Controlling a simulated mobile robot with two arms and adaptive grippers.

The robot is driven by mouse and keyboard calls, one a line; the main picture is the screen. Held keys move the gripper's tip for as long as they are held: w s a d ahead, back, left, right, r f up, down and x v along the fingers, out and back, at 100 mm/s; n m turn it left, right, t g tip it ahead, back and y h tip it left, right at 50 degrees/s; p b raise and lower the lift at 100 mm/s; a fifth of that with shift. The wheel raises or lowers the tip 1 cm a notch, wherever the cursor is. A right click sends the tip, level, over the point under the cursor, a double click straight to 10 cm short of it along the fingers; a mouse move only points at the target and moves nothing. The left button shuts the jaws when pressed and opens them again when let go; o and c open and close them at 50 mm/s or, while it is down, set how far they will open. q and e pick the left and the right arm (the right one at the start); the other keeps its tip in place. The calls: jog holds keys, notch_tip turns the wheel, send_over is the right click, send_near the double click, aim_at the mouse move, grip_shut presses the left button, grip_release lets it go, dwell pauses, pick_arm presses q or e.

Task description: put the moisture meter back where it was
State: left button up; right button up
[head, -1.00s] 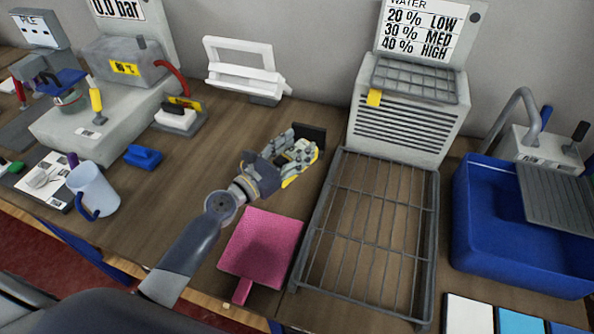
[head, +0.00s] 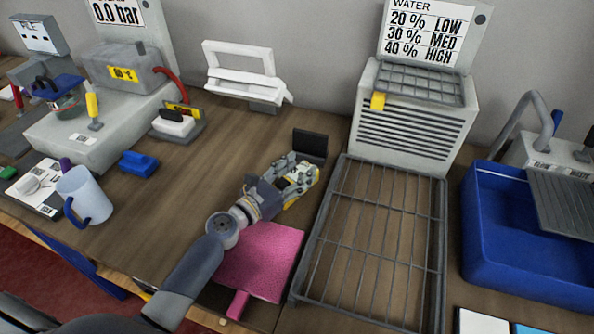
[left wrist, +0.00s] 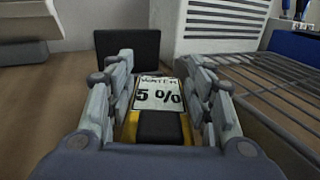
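The moisture meter (head: 298,178) is yellow and black, and its screen reads "WATER 5 %" in the left wrist view (left wrist: 158,95). My left gripper (head: 300,170) is shut on it, with the fingers along both sides. A small black upright holder (head: 310,143) stands on the bench just beyond the fingertips; it also shows behind the meter in the left wrist view (left wrist: 127,57). The meter is apart from the holder in the head view. Its underside is hidden, so I cannot tell whether it touches the bench. My right gripper is in no view.
A wire rack (head: 375,240) lies right of the gripper, before a grey vented box (head: 410,125). A pink pad (head: 262,260) lies under my left forearm. A blue tub (head: 525,240) is at the right, a mug (head: 84,193) at the left.

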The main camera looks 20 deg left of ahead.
pick_arm(q)
jog(key=o, duration=0.4)
jog(key=shift+o, duration=0.2)
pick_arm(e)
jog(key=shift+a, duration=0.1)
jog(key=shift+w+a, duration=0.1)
pick_arm(q)
jog(key=shift+r, duration=0.15)
jog(key=shift+s+a, duration=0.1)
jog(key=shift+s, duration=0.15)
jog(key=b+v, duration=0.2)
jog(key=v, duration=0.8)
jog(key=shift+s+a, duration=0.15)
jog(key=shift+s, duration=0.2)
jog(key=shift+s+a, duration=0.2)
jog(key=shift+s, duration=0.15)
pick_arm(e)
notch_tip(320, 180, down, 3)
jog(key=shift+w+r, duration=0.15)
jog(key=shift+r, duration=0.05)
